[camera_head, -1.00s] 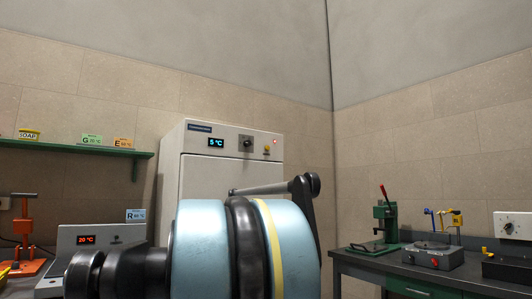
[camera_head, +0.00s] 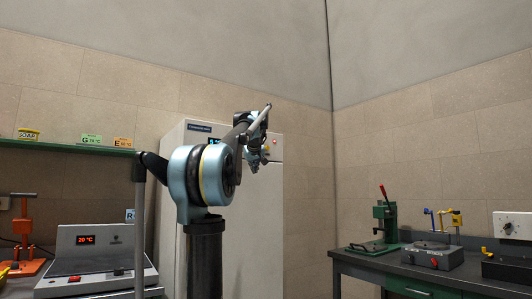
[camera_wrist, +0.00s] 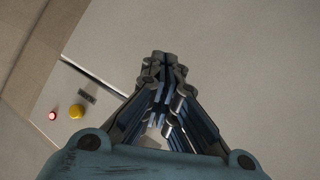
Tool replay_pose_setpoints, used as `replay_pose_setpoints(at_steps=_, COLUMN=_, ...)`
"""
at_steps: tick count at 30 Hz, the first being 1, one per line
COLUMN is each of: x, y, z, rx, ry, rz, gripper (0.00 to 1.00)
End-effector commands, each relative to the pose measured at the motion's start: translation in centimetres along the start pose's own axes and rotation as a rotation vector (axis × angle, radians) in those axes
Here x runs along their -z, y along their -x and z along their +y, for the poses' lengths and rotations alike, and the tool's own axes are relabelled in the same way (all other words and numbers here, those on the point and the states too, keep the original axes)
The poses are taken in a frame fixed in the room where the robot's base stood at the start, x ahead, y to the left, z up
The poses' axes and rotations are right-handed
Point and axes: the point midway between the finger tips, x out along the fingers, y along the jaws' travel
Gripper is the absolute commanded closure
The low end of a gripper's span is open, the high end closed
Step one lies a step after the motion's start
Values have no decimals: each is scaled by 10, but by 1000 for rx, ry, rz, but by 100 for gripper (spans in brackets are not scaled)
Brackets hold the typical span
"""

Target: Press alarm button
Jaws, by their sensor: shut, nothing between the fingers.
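The tall white cabinet (camera_head: 262,215) stands against the back wall, with a control panel along its top. In the wrist view its panel carries a round yellow button (camera_wrist: 76,111) and a small red light or button (camera_wrist: 52,115). The red one also shows at the panel's right end in the head view (camera_head: 274,142). No alarm label is legible. My gripper (camera_wrist: 163,62) is shut and empty. In the head view my gripper (camera_head: 256,164) hangs in front of the upper cabinet, below and left of the red one. My arm hides much of the panel.
A grey heater unit (camera_head: 105,257) with a red display stands lower left beside an orange press (camera_head: 24,235). A green shelf (camera_head: 75,147) runs along the left wall. A bench (camera_head: 385,270) on the right holds a green press (camera_head: 386,225) and other devices.

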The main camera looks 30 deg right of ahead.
Motion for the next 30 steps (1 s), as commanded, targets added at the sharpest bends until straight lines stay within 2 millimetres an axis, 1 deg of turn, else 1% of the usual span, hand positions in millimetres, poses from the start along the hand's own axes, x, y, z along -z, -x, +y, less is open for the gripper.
replay_pose_setpoints(at_steps=1, x=13, y=-1, z=28, rx=-38, ry=0, rz=17, gripper=100)
replay_pose_setpoints(at_steps=3, x=29, y=0, z=62, rx=-87, ry=7, rz=41, gripper=100)
replay_pose_setpoints(at_steps=6, x=45, y=4, z=105, rx=-152, ry=18, rz=69, gripper=100)
replay_pose_setpoints(at_steps=9, x=56, y=8, z=139, rx=-205, ry=26, rz=89, gripper=100)
replay_pose_setpoints(at_steps=12, x=63, y=11, z=160, rx=-240, ry=32, rz=102, gripper=100)
replay_pose_setpoints(at_steps=15, x=66, y=13, z=171, rx=-259, ry=37, rz=107, gripper=100)
replay_pose_setpoints(at_steps=17, x=66, y=13, z=174, rx=-264, ry=38, rz=109, gripper=100)
replay_pose_setpoints(at_steps=26, x=66, y=13, z=174, rx=-264, ry=38, rz=109, gripper=100)
replay_pose_setpoints(at_steps=30, x=69, y=10, z=172, rx=-263, ry=38, rz=109, gripper=100)
